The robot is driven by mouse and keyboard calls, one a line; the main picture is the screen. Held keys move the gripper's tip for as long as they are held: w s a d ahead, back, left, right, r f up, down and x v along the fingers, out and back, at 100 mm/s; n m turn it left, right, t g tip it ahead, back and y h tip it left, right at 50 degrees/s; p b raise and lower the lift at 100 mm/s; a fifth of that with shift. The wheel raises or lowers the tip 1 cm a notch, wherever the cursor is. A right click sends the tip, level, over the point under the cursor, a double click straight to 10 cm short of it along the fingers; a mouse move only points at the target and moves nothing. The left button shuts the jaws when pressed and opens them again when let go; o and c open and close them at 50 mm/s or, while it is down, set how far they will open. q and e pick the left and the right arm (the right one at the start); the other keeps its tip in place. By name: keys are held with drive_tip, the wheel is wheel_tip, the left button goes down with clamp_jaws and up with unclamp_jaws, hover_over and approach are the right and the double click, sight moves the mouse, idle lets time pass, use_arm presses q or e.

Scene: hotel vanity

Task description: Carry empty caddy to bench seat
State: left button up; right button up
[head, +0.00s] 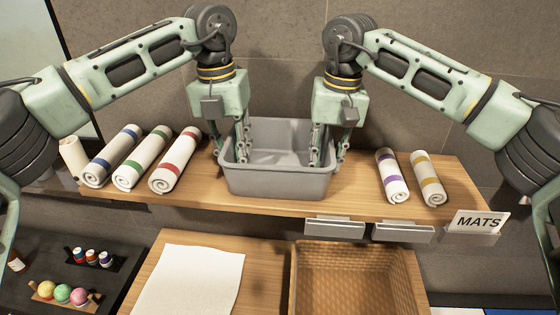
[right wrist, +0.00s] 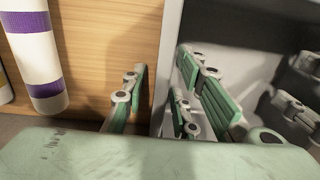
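The grey caddy (head: 275,184) stands upright on the wooden shelf (head: 245,206), and its visible inside is empty. My left gripper (head: 230,152) points down over the caddy's left wall, one finger outside and one inside, and looks open. My right gripper (head: 329,152) straddles the right wall the same way. In the right wrist view, the right gripper's fingers (right wrist: 165,100) stand apart, with gaps beside the caddy's wall (right wrist: 168,60). I cannot identify the bench seat for certain.
Rolled mats with blue, green and red bands (head: 172,162) lie left of the caddy; purple-banded (head: 392,176) and yellow-banded (head: 429,178) rolls lie right. A MATS sign (head: 478,222) is at the shelf's right end. Below, a lower wooden surface (head: 272,262) holds a white cloth (head: 190,282) and wicker basket (head: 350,282).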

sight(231, 139)
use_arm(q)
drive_tip(key=shift+c, duration=0.2)
use_arm(e)
drive_tip(key=shift+c, duration=0.2)
use_arm(q)
clamp_jaws()
use_arm(e)
clamp_jaws()
use_arm(q)
drive_tip(key=shift+r, duration=0.1)
use_arm(e)
drive_tip(key=shift+r, duration=0.1)
